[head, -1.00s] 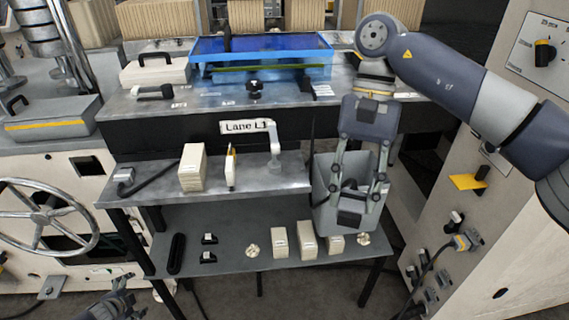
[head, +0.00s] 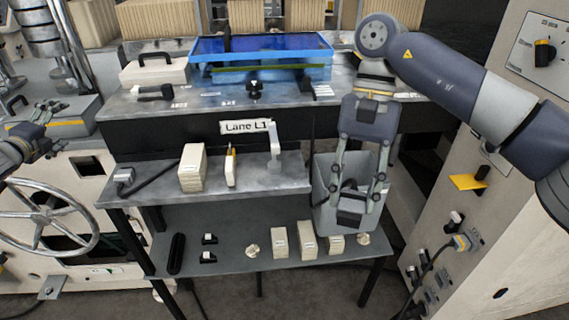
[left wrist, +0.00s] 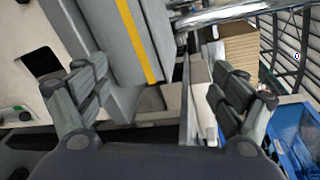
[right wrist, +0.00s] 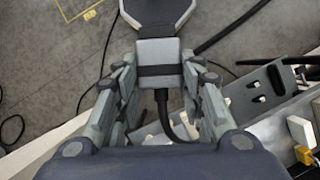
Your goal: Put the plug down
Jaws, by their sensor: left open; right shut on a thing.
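My right gripper (head: 352,200) points down in front of the right end of the shelves. It is shut on a grey block with a black band, which I take as the plug (right wrist: 158,52); a black cable runs from it in the right wrist view. The fingers (right wrist: 158,78) sit on both sides of it. In the head view the fingers and a light grey bin-like box (head: 327,208) overlap, so I cannot tell if the plug touches it. My left gripper (head: 42,125) is open and empty at the far left, near a grey case with a yellow stripe (left wrist: 138,35).
A handwheel (head: 40,218) stands left; a panel with sockets (head: 500,225) stands right.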

